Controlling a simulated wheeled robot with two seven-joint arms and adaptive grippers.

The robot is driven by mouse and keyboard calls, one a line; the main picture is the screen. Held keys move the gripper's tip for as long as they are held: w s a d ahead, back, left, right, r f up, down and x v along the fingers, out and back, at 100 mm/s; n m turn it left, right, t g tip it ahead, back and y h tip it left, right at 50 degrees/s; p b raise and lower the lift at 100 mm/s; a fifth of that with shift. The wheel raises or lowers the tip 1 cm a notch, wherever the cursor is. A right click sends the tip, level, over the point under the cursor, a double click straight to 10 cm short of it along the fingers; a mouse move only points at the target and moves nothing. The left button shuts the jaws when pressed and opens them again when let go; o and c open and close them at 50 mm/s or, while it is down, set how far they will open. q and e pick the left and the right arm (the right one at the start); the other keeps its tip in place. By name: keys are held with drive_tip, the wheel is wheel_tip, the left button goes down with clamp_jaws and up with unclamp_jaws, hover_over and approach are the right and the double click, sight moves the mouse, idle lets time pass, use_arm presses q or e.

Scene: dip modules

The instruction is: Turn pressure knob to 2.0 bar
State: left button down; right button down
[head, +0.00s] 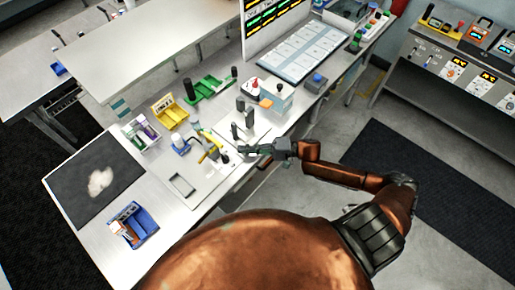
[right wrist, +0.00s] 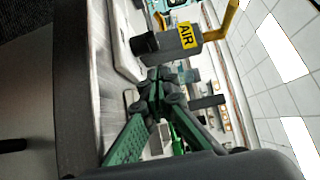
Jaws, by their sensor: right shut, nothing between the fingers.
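The air regulator, a grey block with a yellow AIR label and a yellow pipe, shows in the right wrist view (right wrist: 180,42). A black round knob (right wrist: 145,43) sticks out of its side. In the head view the regulator (head: 213,152) is small, on the workbench beside the yellow pipe. My right gripper (head: 243,149) is just right of it, low over the bench. In the right wrist view its green-sided fingers (right wrist: 160,88) are shut and empty, below the knob and apart from it. No pressure scale is readable. My left gripper is out of view.
On the bench stand a yellow bin (head: 170,112), a green tray (head: 209,88), a blue bin (head: 132,225) and a dark mat (head: 95,190). Dark upright posts (head: 249,117) stand close behind my right gripper. A large board and screen stand farther back.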

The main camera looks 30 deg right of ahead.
sight(226, 156)
drive_tip(key=shift+s+a+p, duration=0.1)
drive_tip(key=shift+s+a, duration=0.1)
drive_tip(key=shift+a, duration=0.5)
drive_tip(key=shift+s+a+p, duration=0.15)
drive_tip(key=shift+s+a, duration=0.05)
drive_tip(key=shift+a, duration=0.45)
drive_tip(key=shift+s+a+p, duration=0.1)
drive_tip(key=shift+s+a, duration=0.1)
drive_tip(key=shift+a, duration=0.5)
